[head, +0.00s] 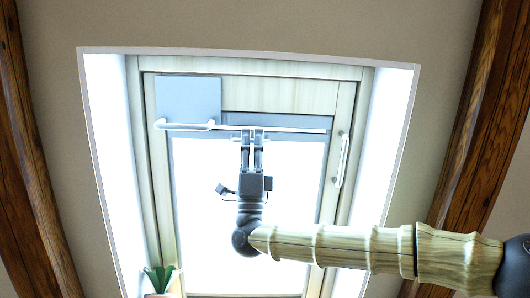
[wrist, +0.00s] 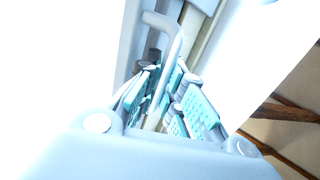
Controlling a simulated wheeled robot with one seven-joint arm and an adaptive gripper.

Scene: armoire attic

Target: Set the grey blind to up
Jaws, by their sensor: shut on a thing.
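The grey blind (head: 285,119) shows as a narrow strip across the top of the bright roof window. A thin pale bar (head: 300,130) runs along its lower edge. My gripper (head: 252,133) reaches up from below and is shut on this bar near its middle. In the wrist view my gripper (wrist: 170,98), with teal finger pads, closes around a pale bar with a bent end (wrist: 166,65). The fingers hide the held part of the bar.
A white upright handle (head: 341,160) is on the right frame. A potted plant (head: 158,280) stands lower left. Wooden beams flank the recess.

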